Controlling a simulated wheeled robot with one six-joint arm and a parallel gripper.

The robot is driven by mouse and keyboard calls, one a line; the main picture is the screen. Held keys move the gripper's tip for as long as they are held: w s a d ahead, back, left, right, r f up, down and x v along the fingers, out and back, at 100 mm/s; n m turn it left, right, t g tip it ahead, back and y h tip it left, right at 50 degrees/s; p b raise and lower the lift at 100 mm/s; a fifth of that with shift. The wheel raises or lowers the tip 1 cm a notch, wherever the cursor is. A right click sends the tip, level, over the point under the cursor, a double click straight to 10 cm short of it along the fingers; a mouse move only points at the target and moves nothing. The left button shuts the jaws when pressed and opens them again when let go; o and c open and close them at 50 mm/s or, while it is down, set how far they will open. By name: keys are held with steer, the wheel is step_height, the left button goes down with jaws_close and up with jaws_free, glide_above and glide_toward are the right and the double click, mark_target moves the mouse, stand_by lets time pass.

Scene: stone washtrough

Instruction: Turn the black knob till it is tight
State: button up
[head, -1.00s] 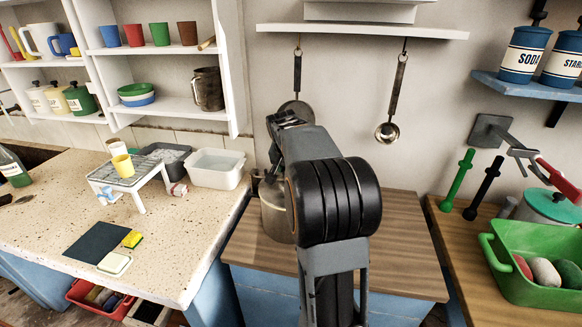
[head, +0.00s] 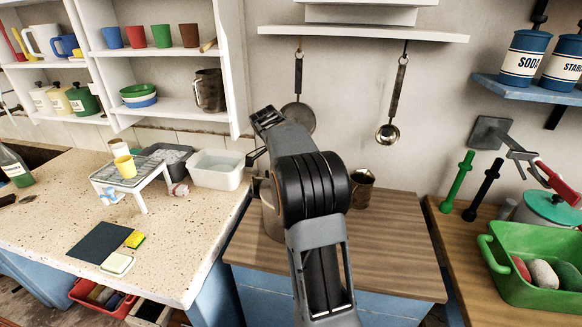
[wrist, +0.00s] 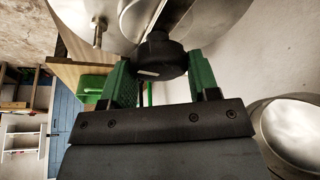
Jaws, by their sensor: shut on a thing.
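The black knob (wrist: 160,52) shows in the wrist view, with a short white mark on its near side. It sits against a shiny metal vessel (wrist: 112,18) at the top of that view. My gripper (wrist: 161,68) has its two green fingers on either side of the knob and is shut on it. In the head view my arm hides the knob and the fingertips. Part of a metal vessel (head: 268,218) shows left of my arm on the brown wooden worktop (head: 395,245); I cannot tell how tight the knob is.
A metal mug (head: 362,190) stands on the worktop just right of my arm. A pan (head: 298,115) and a ladle (head: 388,132) hang on the wall behind. A white tub (head: 215,170) stands on the left counter. The worktop's right side is clear.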

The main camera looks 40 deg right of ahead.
steer(key=m+g+p, duration=0.1)
steer(key=m, duration=0.2)
steer(key=shift+w+r+m+y+p, duration=0.1)
steer(key=shift+m+y+p, duration=0.2)
steer(key=shift+m+y, duration=0.1)
steer(key=m+p, duration=0.1)
steer(key=m, duration=0.1)
steer(key=m+g+y+p, duration=0.1)
steer(key=m, duration=0.1)
steer(key=shift+d+m+g, duration=0.1)
steer(key=shift+m+g, duration=0.2)
steer(key=m+y+p, duration=0.1)
steer(key=m, duration=0.1)
steer(key=m+p, duration=0.2)
steer(key=shift+g+y, duration=0.3)
steer(key=shift+y, duration=0.1)
steer(key=shift+d+m+y+p, duration=0.1)
steer(key=shift+m+y+p, duration=0.55)
steer(key=shift+m, duration=0.85)
steer(key=o, duration=0.9)
steer(key=shift+w, duration=0.1)
